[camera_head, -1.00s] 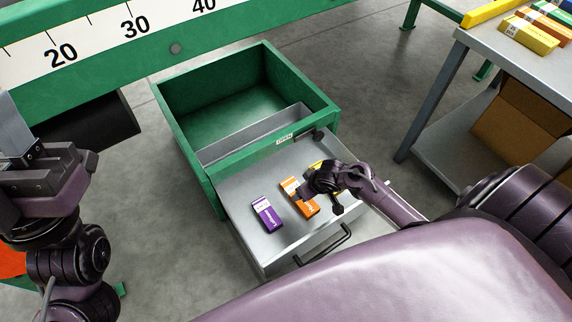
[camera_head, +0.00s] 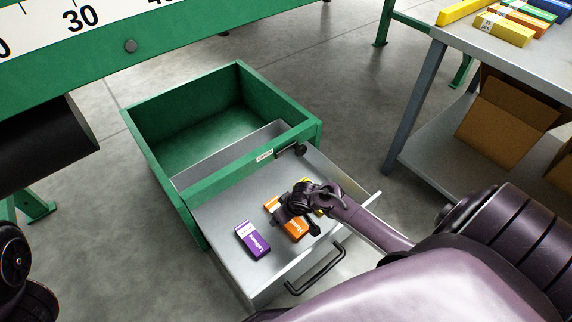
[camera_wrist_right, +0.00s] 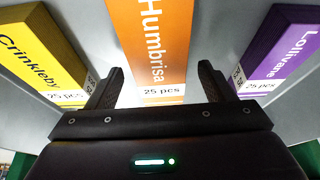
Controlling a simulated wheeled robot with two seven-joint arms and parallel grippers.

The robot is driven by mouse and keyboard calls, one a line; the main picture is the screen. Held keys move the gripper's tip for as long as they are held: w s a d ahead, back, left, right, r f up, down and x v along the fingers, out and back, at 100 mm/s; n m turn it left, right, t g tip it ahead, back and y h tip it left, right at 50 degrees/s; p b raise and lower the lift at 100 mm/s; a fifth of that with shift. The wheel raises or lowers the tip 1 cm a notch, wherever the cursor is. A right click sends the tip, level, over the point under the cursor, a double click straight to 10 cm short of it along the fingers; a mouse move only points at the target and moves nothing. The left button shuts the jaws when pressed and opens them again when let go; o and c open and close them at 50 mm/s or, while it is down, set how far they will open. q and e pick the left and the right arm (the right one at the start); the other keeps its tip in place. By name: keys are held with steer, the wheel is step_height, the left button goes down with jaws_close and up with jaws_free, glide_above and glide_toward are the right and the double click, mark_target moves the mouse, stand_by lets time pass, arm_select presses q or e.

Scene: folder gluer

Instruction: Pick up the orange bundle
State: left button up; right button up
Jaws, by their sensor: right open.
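The orange bundle (camera_head: 295,230) lies flat in the open grey drawer, partly hidden by my right gripper (camera_head: 292,209). In the right wrist view, the orange bundle (camera_wrist_right: 152,45) reads "Humbrisa, 25 pcs". There my right gripper (camera_wrist_right: 162,74) is open and empty, with one finger on each side of the bundle's near end. I cannot tell how far above the bundle the fingers are. My left gripper is out of view; only part of my left arm shows at the lower left.
A purple bundle (camera_head: 252,240) lies left of the orange one. A yellow bundle (camera_wrist_right: 42,58), mostly hidden by my arm in the head view, lies on the other side. The drawer has a black handle (camera_head: 316,270). A grey table (camera_head: 500,55) holding more bundles stands at right.

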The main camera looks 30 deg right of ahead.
steer(key=c, duration=1.1)
